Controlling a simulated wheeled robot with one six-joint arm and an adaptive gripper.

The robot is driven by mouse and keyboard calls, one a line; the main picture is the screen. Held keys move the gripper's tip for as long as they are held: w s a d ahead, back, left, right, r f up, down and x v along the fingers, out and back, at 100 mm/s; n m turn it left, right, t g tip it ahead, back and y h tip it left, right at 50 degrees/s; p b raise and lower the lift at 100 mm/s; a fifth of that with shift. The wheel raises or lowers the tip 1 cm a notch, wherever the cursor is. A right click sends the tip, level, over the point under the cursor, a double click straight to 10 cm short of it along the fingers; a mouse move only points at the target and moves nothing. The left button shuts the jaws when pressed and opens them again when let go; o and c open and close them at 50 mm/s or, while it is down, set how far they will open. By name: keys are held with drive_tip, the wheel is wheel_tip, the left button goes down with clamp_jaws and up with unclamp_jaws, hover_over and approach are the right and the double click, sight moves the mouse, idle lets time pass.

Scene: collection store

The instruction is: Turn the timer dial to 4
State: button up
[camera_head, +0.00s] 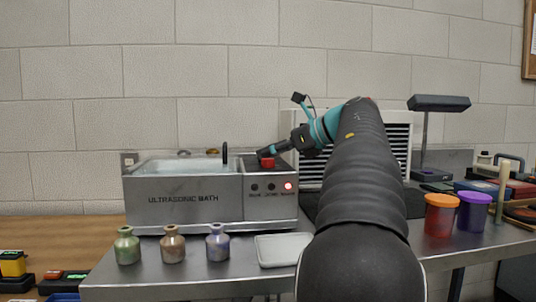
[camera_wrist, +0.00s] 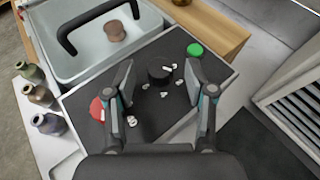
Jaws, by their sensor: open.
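The timer dial (camera_wrist: 160,76) is a small black knob on the dark top panel (camera_wrist: 75,100) of the ultrasonic bath (camera_head: 150,212). White marks sit around its near and right sides; they are too small to read surely. A short white mark shows at the knob's right edge. My gripper (camera_wrist: 159,72) is open, its two fingers either side of the dial with gaps on both sides. In the head view my gripper (camera_head: 268,151) is over the bath's right end, and the dial is not discernible there.
A red button (camera_wrist: 96,108) lies close outside the left finger and a green button (camera_wrist: 194,50) beyond the right one. The water basin has a black handle (camera_wrist: 68,40). Small bottles (camera_head: 172,245), a white tray (camera_head: 283,250) and a louvred unit (camera_head: 400,130) stand nearby.

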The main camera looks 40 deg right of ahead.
drive_tip(key=shift+w+a+f, duration=0.2)
drive_tip(key=shift+w+f, duration=0.1)
drive_tip(key=shift+w, duration=0.3)
clamp_jaws()
drive_tip(key=shift+a+m+h, duration=0.1)
drive_tip(key=shift+m+h, duration=0.2)
drive_tip(key=shift+a+m+t+h+b, duration=0.15)
drive_tip(key=shift+m+t+h+b, duration=0.25)
drive_tip(key=shift+m+h+b, duration=0.45)
drive_tip(key=m+h, duration=0.1)
drive_tip(key=m+h+p, duration=0.1)
drive_tip(key=h, duration=0.1)
drive_tip(key=shift+a+r+m+h, duration=0.2)
drive_tip(key=shift+m+h, duration=0.05)
drive_tip(key=shift+m, duration=0.1)
drive_tip(key=shift+f+m+g+h+p, duration=0.1)
drive_tip(key=shift+m+g+h+p, duration=0.45)
drive_tip(key=shift+m+h, duration=1.3)
drive_tip(key=shift+h, duration=0.45)
